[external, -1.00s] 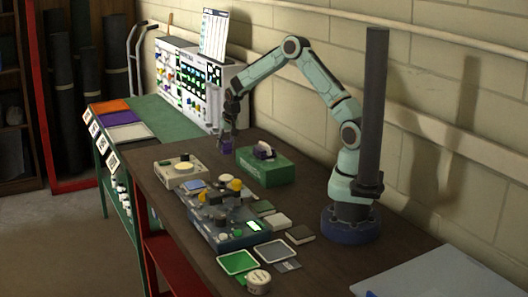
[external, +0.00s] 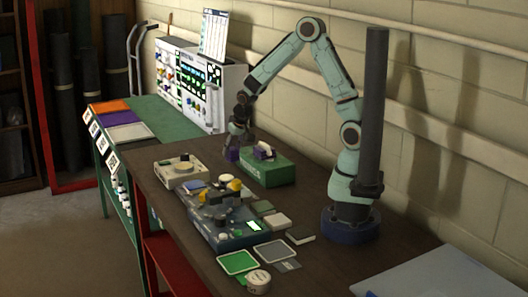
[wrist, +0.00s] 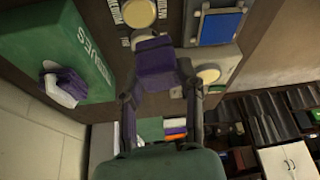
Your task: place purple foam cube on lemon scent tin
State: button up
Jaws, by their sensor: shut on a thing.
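My gripper (wrist: 158,82) is shut on the purple foam cube (wrist: 155,55), which sits between the fingertips in the wrist view. In the external view my gripper (external: 236,142) points down with the cube (external: 233,155) at its tip, beside the far left end of the green tissue box. I cannot tell whether the cube touches the table. No tin can be read as lemon scent. A yellow round top (wrist: 138,12) shows beyond the cube in the wrist view. A pale round tin (external: 258,281) stands at the near edge in the external view.
The green tissue box (external: 265,168), with purple and white tissue, stands close beside my gripper. A beige box (external: 181,175) with a round top piece is to the left.

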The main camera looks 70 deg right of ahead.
jog(key=a+n, duration=0.1)
jog(key=a, duration=0.4)
jog(key=a+n+y, duration=0.1)
jog(key=a+n, duration=0.1)
jog(key=a, duration=0.3)
jog(key=a+n, duration=0.1)
jog(key=a, duration=0.5)
jog(key=shift+s+f+n+t+y, duration=0.2)
jog(key=shift+s+n+t+y, duration=0.05)
jog(key=shift+n+t+y, duration=0.15)
jog(key=s+a+n+y, duration=0.1)
jog(key=s+a+n, duration=0.15)
jog(key=a, duration=0.45)
jog(key=s+a+n+y, duration=0.1)
jog(key=s+a+n, duration=0.1)
jog(key=s+a, duration=0.35)
jog(key=n+g+y, duration=0.1)
jog(key=n+y, duration=0.1)
jog(key=n, duration=0.5)
send_over(252, 278)
jog(key=s+d, duration=0.1)
jog(key=shift+m, duration=0.25)
notch_tip(252, 278, down, 8)
jog(key=shift+s+r, duration=0.1)
jog(key=shift+s, duration=0.05)
jog(key=o, duration=0.8)
